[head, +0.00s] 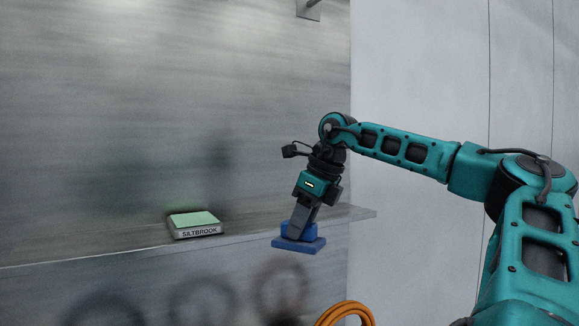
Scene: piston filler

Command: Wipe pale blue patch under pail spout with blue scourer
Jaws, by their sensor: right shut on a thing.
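My right gripper (299,226) comes in from the right on its teal arm and points down. It is shut on the blue scourer (298,245), a blue pad with a raised grip block on top. The scourer is held in front of the edge of a metal ledge (130,247), apart from the box on it. I see no pail, spout or pale blue patch in this view. My left gripper is not in view.
A box with a pale green top (194,219) and the label SILTBROOK sits on the ledge, left of the scourer. A coiled orange hose (345,312) shows at the bottom. A grey metal bracket (308,9) is on the wall at the top. The ledge's left stretch is clear.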

